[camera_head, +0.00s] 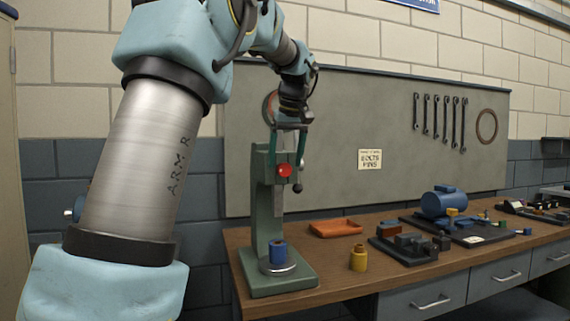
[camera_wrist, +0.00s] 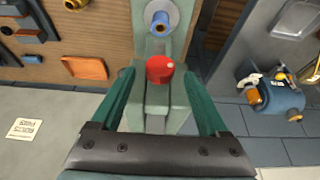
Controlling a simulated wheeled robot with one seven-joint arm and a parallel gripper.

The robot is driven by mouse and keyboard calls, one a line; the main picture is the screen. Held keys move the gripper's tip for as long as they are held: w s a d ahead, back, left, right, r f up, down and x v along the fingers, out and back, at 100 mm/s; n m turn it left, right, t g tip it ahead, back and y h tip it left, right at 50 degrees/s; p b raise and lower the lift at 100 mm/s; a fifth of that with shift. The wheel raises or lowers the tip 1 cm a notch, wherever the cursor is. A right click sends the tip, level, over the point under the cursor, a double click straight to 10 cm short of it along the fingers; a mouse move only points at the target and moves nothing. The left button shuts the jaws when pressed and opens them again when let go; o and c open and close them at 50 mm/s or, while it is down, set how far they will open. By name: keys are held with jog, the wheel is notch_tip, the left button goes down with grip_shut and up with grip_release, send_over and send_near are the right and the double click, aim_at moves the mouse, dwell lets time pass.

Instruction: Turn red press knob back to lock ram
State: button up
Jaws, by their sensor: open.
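The red press knob (camera_head: 284,170) is on the front of the green press (camera_head: 264,210), near its head. In the wrist view the red knob (camera_wrist: 160,69) shows between and just beyond the tips of my gripper (camera_wrist: 162,78). My gripper (camera_head: 288,148) is open, its two green fingers spread on either side of the press head, and nothing is held. The knob appears untouched. A blue cylinder (camera_head: 278,252) stands upright on the press's round plate (camera_head: 277,268), below the ram. The ram itself is hard to make out behind the knob and fingers.
A black ball-ended lever (camera_head: 297,187) hangs beside the press head. An orange tray (camera_head: 335,228), a yellow cylinder (camera_head: 358,260), a dark vise-like fixture (camera_head: 405,244) and a blue motor-like casing (camera_head: 444,203) sit on the wooden bench to the right. Bare bench lies in front of the tray.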

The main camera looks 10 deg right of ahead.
jog(key=shift+x, duration=1)
grip_shut()
